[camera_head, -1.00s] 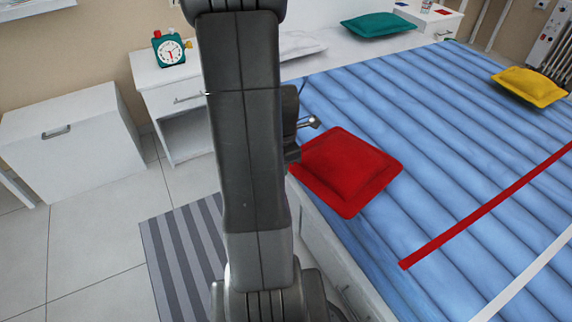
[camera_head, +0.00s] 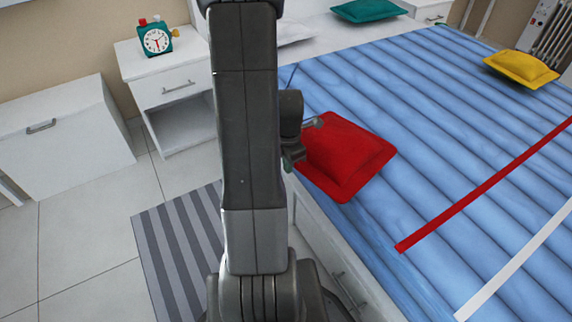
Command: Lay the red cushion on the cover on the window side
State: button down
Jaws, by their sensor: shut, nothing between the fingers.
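The red cushion (camera_head: 347,158) lies flat on the blue quilted cover (camera_head: 400,110), near the bed's left edge. My gripper (camera_head: 316,122) shows small beside my dark arm, at the cushion's upper left part. It is shut with nothing in it. It overlaps the cushion in the picture, and I cannot tell whether it touches. My arm hides part of the gripper and the area behind it.
A yellow cushion (camera_head: 521,68) and a teal cushion (camera_head: 368,10) lie farther back. Red (camera_head: 480,190) and white (camera_head: 520,258) stripes cross the cover. A nightstand (camera_head: 165,78) with a clock (camera_head: 157,40), a white cabinet (camera_head: 65,140) and a striped rug (camera_head: 180,250) are left.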

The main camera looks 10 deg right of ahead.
aim_at(331, 145)
jog(key=w+d, duration=0.1)
jog(key=d, duration=0.3)
jog(key=w+d+p, duration=0.1)
jog(key=w+d, duration=0.1)
jog(key=d, duration=0.3)
jog(key=w+d+p, duration=0.1)
jog(key=w+d, duration=0.1)
jog(key=d, duration=0.3)
jog(key=shift+w+d, duration=0.15)
jog(key=shift+d, duration=0.1)
jog(key=shift+a, duration=0.15)
